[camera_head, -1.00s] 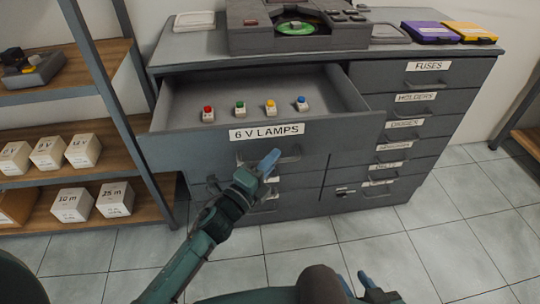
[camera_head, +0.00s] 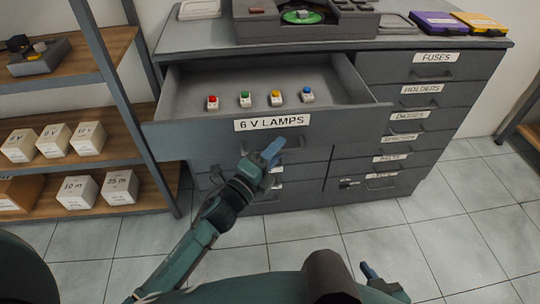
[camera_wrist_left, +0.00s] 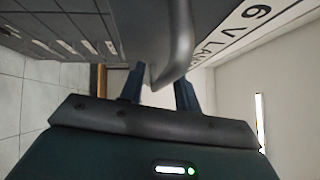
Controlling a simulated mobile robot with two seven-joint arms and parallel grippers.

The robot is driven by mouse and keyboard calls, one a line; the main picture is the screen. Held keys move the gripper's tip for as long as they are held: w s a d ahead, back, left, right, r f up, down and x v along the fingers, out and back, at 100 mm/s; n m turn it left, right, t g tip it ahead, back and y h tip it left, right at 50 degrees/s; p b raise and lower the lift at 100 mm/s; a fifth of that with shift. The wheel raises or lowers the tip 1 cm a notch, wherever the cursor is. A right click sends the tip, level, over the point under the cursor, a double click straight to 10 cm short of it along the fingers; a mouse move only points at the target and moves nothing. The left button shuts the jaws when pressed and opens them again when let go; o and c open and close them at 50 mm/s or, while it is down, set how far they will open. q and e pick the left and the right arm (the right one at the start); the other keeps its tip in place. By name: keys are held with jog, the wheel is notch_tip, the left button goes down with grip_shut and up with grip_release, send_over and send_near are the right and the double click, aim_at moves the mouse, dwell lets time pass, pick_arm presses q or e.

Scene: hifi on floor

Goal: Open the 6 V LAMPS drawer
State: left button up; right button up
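The 6 V LAMPS drawer (camera_head: 210,132) is the wide top-left drawer of the grey cabinet. It is pulled well out, and its inside shows. Four small lamps stand in it: red (camera_head: 212,103), green (camera_head: 245,99), yellow (camera_head: 277,97) and blue (camera_head: 308,95). My left gripper (camera_head: 270,153) is at the drawer's handle (camera_head: 292,144). In the left wrist view, its blue fingers (camera_wrist_left: 160,92) are apart, with the curved handle (camera_wrist_left: 178,45) at the gap; a firm grip does not show. My right gripper (camera_head: 372,275) is low at the bottom, away from the cabinet; its finger gap is unclear.
A device with a green disc (camera_head: 297,17) and purple and yellow cases (camera_head: 440,24) stand on the cabinet top. Smaller labelled drawers (camera_head: 420,101) are shut at the right. A shelf (camera_head: 130,110) with white boxes stands close at the left. Tiled floor is clear in front.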

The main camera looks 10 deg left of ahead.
pick_arm(q)
jog(key=b+v, duration=0.1)
jog(key=v, duration=1.2)
jog(key=shift+b, duration=0.35)
pick_arm(e)
jog(key=shift+w+a+f, duration=0.1)
jog(key=shift+f, duration=0.3)
pick_arm(q)
jog(key=shift+a, duration=0.1)
pick_arm(e)
jog(key=shift+r, duration=0.1)
